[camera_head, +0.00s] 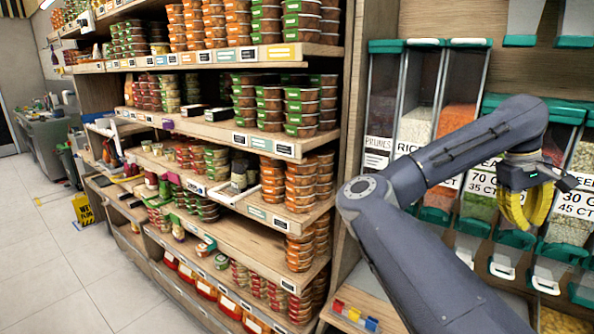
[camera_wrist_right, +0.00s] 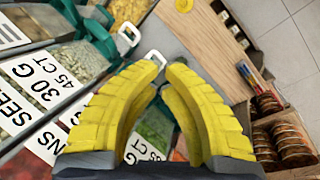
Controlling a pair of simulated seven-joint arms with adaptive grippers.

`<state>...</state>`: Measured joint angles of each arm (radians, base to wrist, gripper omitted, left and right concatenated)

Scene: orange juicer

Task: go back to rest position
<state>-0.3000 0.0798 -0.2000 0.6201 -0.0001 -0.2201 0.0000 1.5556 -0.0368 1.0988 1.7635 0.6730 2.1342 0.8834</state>
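My right gripper (camera_head: 530,226) hangs from the right arm at the right of the head view, with its yellow fingers pointing down in front of the food dispensers. In the right wrist view the two yellow fingers (camera_wrist_right: 164,72) lean together and their tips look as good as touching. Nothing is held between them; dispensers show through the gap behind the tips. My left gripper and left arm are not in view. The task names no object.
Clear bulk dispensers (camera_head: 462,88) with green lids stand close behind the right gripper. A wooden shelf unit (camera_head: 205,131) with several rows of stacked tubs fills the middle. Open tiled floor (camera_head: 50,270) and a yellow floor sign (camera_head: 83,208) lie at left.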

